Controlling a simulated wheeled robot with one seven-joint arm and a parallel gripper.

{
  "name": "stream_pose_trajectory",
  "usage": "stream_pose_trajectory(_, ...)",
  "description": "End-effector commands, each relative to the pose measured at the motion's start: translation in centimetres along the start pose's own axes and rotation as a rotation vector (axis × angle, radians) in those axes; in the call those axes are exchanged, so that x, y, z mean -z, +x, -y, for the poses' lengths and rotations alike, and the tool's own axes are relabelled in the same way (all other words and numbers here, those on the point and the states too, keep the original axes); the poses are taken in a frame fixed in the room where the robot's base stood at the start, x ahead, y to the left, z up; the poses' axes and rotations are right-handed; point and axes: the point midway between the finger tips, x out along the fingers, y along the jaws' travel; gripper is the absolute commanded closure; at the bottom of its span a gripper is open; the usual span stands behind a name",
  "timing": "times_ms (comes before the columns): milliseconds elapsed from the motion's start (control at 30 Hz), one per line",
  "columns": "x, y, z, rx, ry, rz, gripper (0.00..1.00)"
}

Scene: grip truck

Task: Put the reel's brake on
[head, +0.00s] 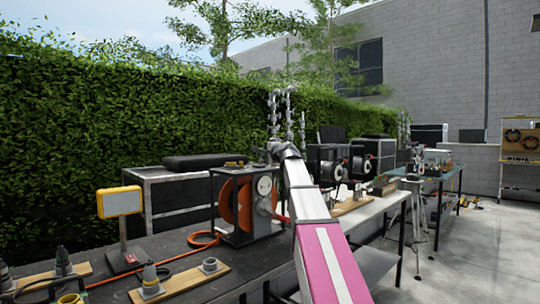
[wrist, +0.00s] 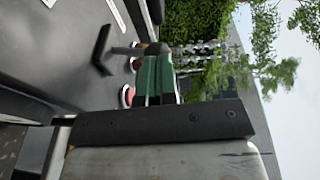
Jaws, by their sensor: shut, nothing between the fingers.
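The reel (head: 236,205) stands on the dark near bench in the head view, an orange drum in a dark box-like frame with a pale disc at its upper right. A small red part (head: 267,213) shows low at its right, partly behind my arm; I cannot tell if it is the brake. My gripper (wrist: 157,50) is shut and empty in the wrist view, its green-sided fingers together. In the head view my arm hides the gripper. A dark T-shaped bar (wrist: 101,50) shows beside the fingertips in the wrist view; I cannot tell what it is or whether it touches them.
An orange cable (head: 170,260) runs from the reel along the bench. A yellow-framed lamp (head: 120,202) stands to the left, and a wooden board with grey fittings (head: 178,282) lies in front. More reels (head: 335,170) stand to the right. A hedge (head: 120,120) rises behind.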

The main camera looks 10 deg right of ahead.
Motion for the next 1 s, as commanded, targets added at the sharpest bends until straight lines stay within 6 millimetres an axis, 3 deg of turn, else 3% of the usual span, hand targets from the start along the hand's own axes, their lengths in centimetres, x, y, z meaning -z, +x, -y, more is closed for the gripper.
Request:
stream_pose_trajectory(667, 0.0, 1.1, 0.2, -0.021, -0.006, 0.000, 1.00)
stream_pose_trajectory(1000, -0.2, 2.5, 1.2, -0.208, -0.043, -0.001, 1.00)
